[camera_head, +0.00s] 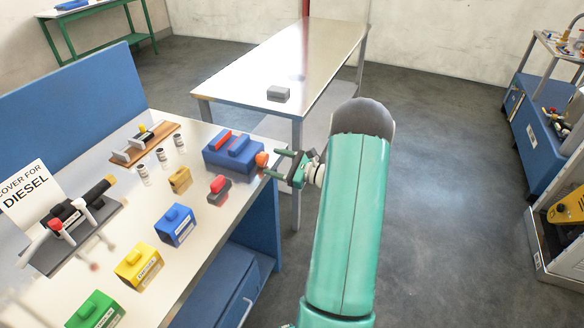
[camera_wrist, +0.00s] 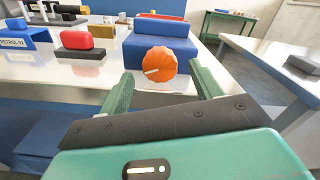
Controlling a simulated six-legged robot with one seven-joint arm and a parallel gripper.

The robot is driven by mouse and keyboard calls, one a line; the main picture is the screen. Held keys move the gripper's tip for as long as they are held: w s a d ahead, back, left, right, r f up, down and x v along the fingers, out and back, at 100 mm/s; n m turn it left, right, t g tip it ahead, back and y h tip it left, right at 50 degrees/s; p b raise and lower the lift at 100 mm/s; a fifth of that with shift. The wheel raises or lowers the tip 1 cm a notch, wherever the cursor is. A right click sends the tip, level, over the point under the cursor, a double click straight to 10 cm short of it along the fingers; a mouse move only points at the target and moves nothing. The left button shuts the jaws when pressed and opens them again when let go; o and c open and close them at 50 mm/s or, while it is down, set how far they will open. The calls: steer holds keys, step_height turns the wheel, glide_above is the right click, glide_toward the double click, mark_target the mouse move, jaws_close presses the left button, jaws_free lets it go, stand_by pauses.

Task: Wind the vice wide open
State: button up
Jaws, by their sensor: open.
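The blue vice (camera_head: 226,160) sits at the bench's right end, near its corner. A red bar (camera_head: 220,139) and a raised blue block lie across its top; I cannot tell how wide the gap between them is. A round orange knob (camera_head: 262,159) with a white mark sticks out of the vice's side towards me. My gripper (camera_head: 270,163) is open and level with the knob. In the wrist view the knob (camera_wrist: 160,68) appears between the two green fingers (camera_wrist: 160,76), with no clear contact. The vice's blue body (camera_wrist: 150,47) stands behind it.
A red-topped block (camera_head: 219,184) and a yellow block (camera_head: 180,180) lie left of the vice. Blue, yellow and green labelled boxes line the bench's front. A separate table (camera_head: 240,85) holds a grey block (camera_head: 278,93). The floor to the right is clear up to the shelving.

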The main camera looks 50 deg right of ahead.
mark_target(266, 160)
steer(key=x, duration=0.3)
steer(key=shift+w+a, duration=0.15)
steer(key=shift+w, duration=0.05)
steer(key=m, duration=0.4)
steer(key=v, duration=1.4)
